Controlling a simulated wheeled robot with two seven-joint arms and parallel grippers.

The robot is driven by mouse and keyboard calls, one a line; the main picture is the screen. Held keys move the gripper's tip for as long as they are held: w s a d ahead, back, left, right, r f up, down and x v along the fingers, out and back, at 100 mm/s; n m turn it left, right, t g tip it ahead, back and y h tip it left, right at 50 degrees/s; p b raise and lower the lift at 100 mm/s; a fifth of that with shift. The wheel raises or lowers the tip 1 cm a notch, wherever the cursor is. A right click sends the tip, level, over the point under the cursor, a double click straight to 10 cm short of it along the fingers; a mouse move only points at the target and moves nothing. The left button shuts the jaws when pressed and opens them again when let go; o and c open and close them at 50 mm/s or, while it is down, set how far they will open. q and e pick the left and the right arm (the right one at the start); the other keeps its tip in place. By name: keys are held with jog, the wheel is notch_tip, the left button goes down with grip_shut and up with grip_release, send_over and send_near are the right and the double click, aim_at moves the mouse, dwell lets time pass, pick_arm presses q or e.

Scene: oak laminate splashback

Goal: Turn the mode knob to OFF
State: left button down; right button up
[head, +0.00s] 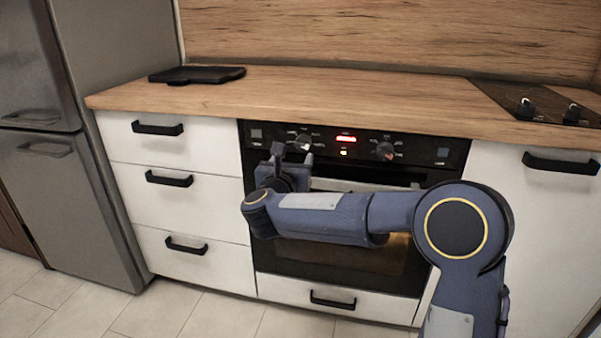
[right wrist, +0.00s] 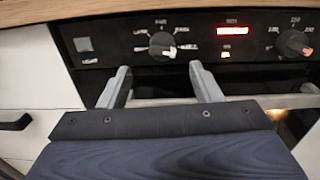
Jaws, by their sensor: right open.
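The oven's black control panel (head: 360,144) runs under the worktop's front edge. The left knob (right wrist: 162,46), with a pale pointer toward its lower right, has printed marks around it; it also shows in the head view (head: 303,143). A second knob (right wrist: 294,43) is at the right of the panel and also shows in the head view (head: 385,151). The labels are too small to read. My right gripper (right wrist: 163,80) is open and empty, just below and in front of the left knob, its fingers apart and not around it; it also shows in the head view (head: 292,155). My left gripper is not in view.
A red display (right wrist: 232,30) and a small orange light (right wrist: 225,55) sit between the knobs. The oven handle (right wrist: 255,101) runs just below the panel, close to my right fingers. A black board (head: 197,75) lies on the wooden worktop (head: 330,95).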

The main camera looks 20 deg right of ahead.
aim_at(301, 147)
jog(key=shift+m, duration=0.3)
jog(key=x, duration=0.7)
jog(key=shift+w+d+f+b, duration=0.1)
jog(key=shift+w+d+b, duration=0.15)
jog(key=shift+d+b, duration=0.1)
jog(key=c, duration=1)
